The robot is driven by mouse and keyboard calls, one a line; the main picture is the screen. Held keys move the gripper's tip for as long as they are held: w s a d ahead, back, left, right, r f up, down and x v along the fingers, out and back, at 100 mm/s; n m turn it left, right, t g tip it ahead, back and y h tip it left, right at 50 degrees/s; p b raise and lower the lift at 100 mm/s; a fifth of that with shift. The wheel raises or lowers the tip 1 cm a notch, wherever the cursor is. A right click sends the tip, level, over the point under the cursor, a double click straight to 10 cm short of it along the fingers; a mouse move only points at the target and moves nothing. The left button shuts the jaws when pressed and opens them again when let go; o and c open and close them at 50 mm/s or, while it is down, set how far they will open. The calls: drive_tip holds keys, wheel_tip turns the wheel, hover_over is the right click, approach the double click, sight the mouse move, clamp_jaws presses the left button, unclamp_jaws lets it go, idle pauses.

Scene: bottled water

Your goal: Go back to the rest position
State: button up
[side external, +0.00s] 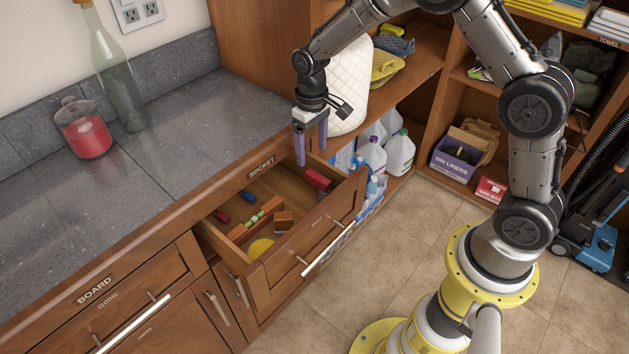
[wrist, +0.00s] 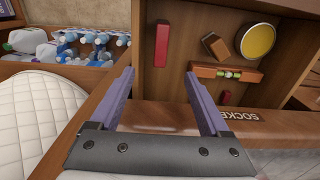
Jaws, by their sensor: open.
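My gripper (side external: 310,148) hangs above the far end of an open drawer (side external: 285,184) in the side external view. Its two purple fingers are apart, with nothing seen between them. In the wrist view the fingers (wrist: 162,95) also stand apart over the drawer's edge and the counter edge. The drawer holds a red block (side external: 318,179), a wooden holder with green and white pieces (side external: 255,219), a small wooden block (side external: 284,220), a blue piece (side external: 249,197) and a yellow round item (side external: 261,248).
Several bottles of water (wrist: 95,45) and white jugs (side external: 400,153) stand beyond the drawer. A quilted white item (side external: 349,90) is close behind my gripper. A glass bottle (side external: 117,80) and a jar of red content (side external: 84,130) stand on the grey counter (side external: 190,110), otherwise clear.

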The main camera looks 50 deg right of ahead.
drive_tip(key=s+r+t, duration=0.2)
drive_tip(key=s+r, duration=0.2)
drive_tip(key=r, duration=0.6)
drive_tip(key=s+r+t, duration=0.3)
drive_tip(key=s+r, duration=0.1)
drive_tip(key=r, duration=0.7)
drive_tip(key=s+r+t, duration=0.1)
drive_tip(key=s+r, duration=0.3)
drive_tip(key=s, duration=0.6)
drive_tip(key=s+f, duration=0.5)
drive_tip(key=s, duration=0.5)
drive_tip(key=shift+d+f, duration=0.15)
drive_tip(key=shift+f, duration=0.05)
